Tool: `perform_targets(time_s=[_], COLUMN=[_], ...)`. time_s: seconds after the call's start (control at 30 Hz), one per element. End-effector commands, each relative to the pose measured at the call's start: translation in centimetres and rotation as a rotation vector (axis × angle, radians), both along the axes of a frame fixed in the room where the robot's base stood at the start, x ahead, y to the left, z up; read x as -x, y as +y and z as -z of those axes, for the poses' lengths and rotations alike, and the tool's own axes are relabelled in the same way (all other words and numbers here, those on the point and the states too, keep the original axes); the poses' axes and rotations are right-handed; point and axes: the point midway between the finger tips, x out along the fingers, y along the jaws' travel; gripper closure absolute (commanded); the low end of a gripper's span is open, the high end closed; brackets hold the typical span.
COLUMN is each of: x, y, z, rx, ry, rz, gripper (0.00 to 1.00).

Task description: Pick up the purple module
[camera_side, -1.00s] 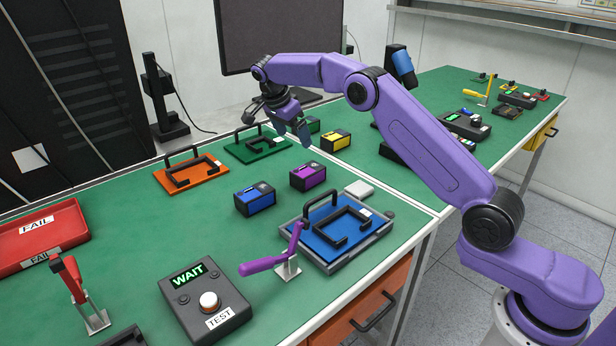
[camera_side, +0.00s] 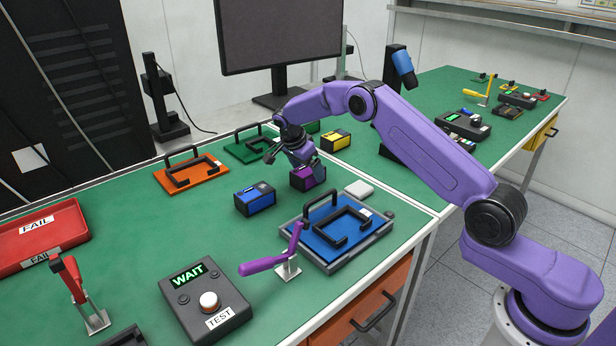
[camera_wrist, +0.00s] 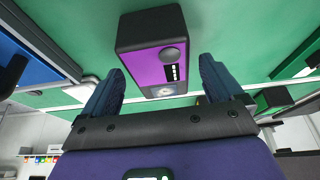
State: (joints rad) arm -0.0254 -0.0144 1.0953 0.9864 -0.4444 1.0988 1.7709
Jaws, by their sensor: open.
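The purple module (camera_side: 309,178) sits on the green table, a dark box with a purple face, partly hidden behind my gripper in the side view. In the wrist view the purple module (camera_wrist: 155,48) lies just ahead of my fingers, its purple face with a round knob and small label showing. My gripper (camera_side: 289,160) is above and slightly left of the module, pointing down. In the wrist view my gripper (camera_wrist: 160,85) is open, its two dark blue fingers spread on either side of the module's near end, with nothing held.
A blue module (camera_side: 255,199) stands left of the purple one. A yellow module (camera_side: 336,140) is behind it. A blue fixture plate (camera_side: 322,240) with a black handle lies in front. Orange (camera_side: 180,183) and green (camera_side: 245,152) fixtures lie to the left. A white block (camera_side: 359,189) is to the right.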

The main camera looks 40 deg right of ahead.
Motion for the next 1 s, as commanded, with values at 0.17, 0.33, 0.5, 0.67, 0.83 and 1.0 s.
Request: perform_targets(time_s=[0.17,0.33,0.5,0.67,0.83,1.0], x=[-0.1,-0.1,-0.1,-0.1,-0.1,-0.1], y=[-0.6,-0.6,-0.6,-0.6,-0.6,-0.6], z=[1.4,1.5,1.5,1.6,1.8,1.9], rx=[0.000,0.000,0.000,0.000,0.000,0.000], ry=[-0.001,-0.002,-0.001,-0.001,-0.001,-0.002], rz=[0.000,-0.001,0.000,0.000,0.001,0.000], gripper=[0.06,0.06,0.06,0.06,0.06,0.06])
